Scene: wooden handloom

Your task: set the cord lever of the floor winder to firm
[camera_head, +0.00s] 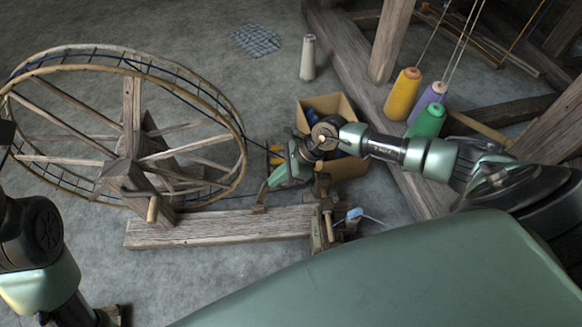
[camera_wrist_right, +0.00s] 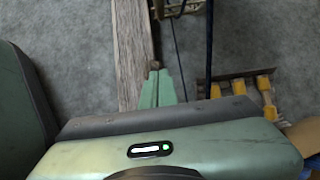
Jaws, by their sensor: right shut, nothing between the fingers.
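The floor winder's large spoked wheel (camera_head: 125,130) stands at the left in the head view, on a long wooden beam (camera_head: 220,228). A small wooden piece (camera_head: 258,195) rises from the beam near my right gripper (camera_head: 268,187). The beam also shows in the wrist view (camera_wrist_right: 130,50). There the right gripper's green fingers (camera_wrist_right: 157,72) are together and empty, beside the beam's edge. A wooden block assembly (camera_head: 323,215) with a pale blue piece (camera_head: 354,214) sits at the beam's right end. I cannot tell which part is the cord lever or its setting. My left gripper is not in view.
A cardboard box (camera_head: 335,104) stands behind my right wrist. Yellow (camera_head: 402,94), purple and green cones of yarn stand by the loom's timbers at the right.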

